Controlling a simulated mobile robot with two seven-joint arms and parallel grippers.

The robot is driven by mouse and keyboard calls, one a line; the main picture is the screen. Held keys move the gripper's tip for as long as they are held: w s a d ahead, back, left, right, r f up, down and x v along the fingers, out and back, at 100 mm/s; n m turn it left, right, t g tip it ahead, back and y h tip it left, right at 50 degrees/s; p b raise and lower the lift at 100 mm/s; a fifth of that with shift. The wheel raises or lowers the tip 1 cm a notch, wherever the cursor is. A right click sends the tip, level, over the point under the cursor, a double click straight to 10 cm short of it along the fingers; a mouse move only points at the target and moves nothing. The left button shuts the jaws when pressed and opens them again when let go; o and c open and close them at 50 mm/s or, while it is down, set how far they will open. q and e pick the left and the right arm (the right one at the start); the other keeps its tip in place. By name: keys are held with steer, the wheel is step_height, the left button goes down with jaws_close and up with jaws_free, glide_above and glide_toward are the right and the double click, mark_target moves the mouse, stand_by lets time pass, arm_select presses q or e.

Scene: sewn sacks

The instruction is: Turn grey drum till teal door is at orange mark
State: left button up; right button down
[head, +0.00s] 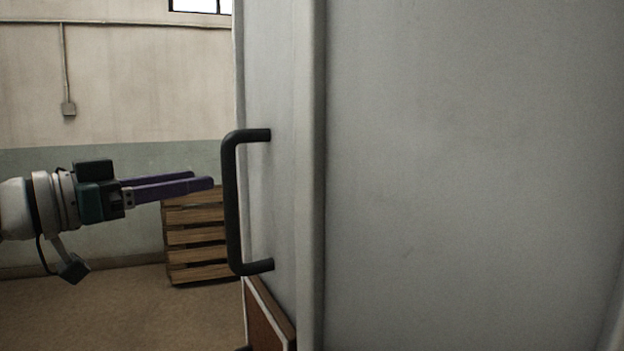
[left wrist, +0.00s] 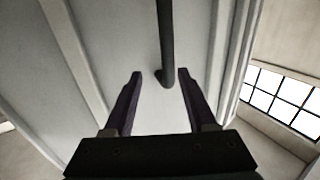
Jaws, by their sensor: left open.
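The grey drum (head: 460,170) fills the right of the head view, with a raised vertical rib (head: 311,180) near its left side. A dark upright bar handle (head: 231,200) stands out from the drum's left edge. My left gripper (head: 204,180) is open and empty, its purple fingers pointing at the handle from the left, a little short of it. In the left wrist view the handle (left wrist: 166,45) lies ahead, between the lines of the two fingers (left wrist: 160,75). The teal door and the orange mark are not in view. My right gripper is not in view.
A wooden slatted crate (head: 195,236) stands on the floor behind my left gripper. A wall with a window (head: 203,5) is at the back. The floor at left is clear.

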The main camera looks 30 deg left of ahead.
arm_select(q)
steer(key=shift+v, duration=1.2)
